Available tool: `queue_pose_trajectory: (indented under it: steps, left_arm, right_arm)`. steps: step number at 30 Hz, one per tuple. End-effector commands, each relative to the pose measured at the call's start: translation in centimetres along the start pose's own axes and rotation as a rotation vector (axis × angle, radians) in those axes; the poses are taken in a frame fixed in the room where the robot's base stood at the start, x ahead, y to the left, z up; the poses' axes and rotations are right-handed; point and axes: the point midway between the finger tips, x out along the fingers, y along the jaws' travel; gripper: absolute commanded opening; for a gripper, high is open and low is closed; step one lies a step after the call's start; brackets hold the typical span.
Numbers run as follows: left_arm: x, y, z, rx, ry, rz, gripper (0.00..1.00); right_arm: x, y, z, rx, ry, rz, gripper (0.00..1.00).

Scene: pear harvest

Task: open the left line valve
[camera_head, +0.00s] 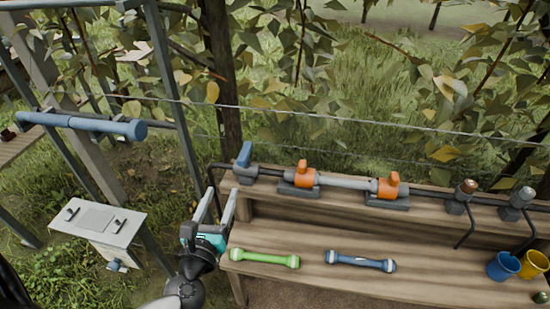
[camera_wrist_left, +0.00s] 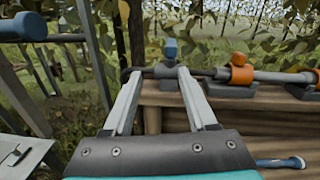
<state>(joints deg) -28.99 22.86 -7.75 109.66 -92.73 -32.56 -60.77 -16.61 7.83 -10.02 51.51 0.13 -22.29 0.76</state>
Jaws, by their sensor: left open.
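A black and grey pipe line runs along the upper shelf of a wooden bench. At its left end is a grey valve body (camera_head: 246,174) with an upright blue handle (camera_head: 244,154). To its right are a left orange valve (camera_head: 305,176) and a right orange valve (camera_head: 389,187), joined by a grey pipe. My left gripper (camera_head: 220,193) is open and empty, just left of the bench and apart from the valves. In the left wrist view, the blue handle (camera_wrist_left: 171,48) stands beyond the open fingers (camera_wrist_left: 160,74), near the right fingertip. The left orange valve (camera_wrist_left: 241,74) is farther right. My right gripper is not in view.
A green bar (camera_head: 265,258) and a blue bar (camera_head: 360,262) lie on the lower bench shelf. Blue (camera_head: 503,266) and yellow (camera_head: 534,265) cups stand at the right. A grey box (camera_head: 97,222) and metal posts are left of the arm. A thin wire crosses behind the bench.

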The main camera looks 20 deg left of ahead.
Motion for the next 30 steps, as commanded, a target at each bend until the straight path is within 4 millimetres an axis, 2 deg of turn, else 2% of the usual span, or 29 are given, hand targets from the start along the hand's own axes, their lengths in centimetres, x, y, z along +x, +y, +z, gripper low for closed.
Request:
queue_pose_trajectory:
  steps: [4, 11, 30]
  left_arm:
    - [0.2, -0.6, 0.6, 0.11, -0.016, -0.042, 0.57]
    - [2.2, -0.7, 0.6, 0.118, -0.02, -0.043, 0.57]
    - [12.3, -1.1, 0.7, 0.113, -0.019, -0.041, 0.57]
  right_arm:
    - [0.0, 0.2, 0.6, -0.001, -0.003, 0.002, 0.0]
    - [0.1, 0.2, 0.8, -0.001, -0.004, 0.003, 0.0]
    - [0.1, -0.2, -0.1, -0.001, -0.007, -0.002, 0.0]
